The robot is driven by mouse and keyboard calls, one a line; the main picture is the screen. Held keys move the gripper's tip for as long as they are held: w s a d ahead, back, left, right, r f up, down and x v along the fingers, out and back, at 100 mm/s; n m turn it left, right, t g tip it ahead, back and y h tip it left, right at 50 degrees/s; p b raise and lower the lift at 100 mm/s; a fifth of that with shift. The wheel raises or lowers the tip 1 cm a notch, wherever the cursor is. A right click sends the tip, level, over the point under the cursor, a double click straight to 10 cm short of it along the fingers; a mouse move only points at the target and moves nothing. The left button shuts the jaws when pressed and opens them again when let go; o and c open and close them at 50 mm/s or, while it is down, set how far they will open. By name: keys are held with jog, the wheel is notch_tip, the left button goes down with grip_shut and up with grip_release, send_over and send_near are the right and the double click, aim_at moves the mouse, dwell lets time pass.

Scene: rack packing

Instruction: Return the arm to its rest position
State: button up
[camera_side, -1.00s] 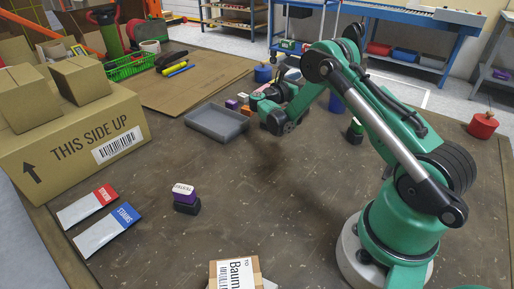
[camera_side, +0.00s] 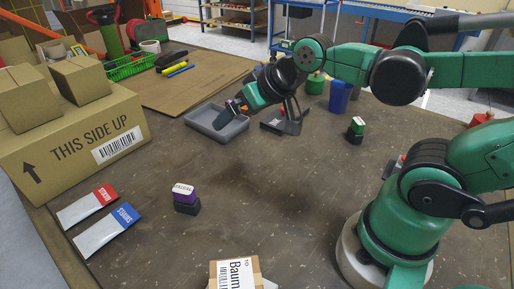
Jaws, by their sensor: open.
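My green arm reaches in from the right side. The arm's wrist hangs behind and above a small dark rack (camera_side: 283,123).
A purple-and-black stamp (camera_side: 186,203) stands alone at the front. A green-and-black stamp (camera_side: 356,134) stands to the right, near a blue cup (camera_side: 340,97). A large carton (camera_side: 70,145) fills the left side. The table's middle is clear.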

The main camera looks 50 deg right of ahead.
jog(key=shift+s+d+f+n+g+h, duration=0.15)
jog(key=shift+s+f+n+g, duration=0.3)
jog(key=shift+s, duration=0.3)
jog(key=shift+s+d+f+n+g+h, duration=0.15)
jog(key=shift+s+f+n+g, duration=0.15)
jog(key=shift+s+f, duration=0.35)
jog(key=shift+a+r, duration=0.1)
jog(key=shift+r, duration=0.05)
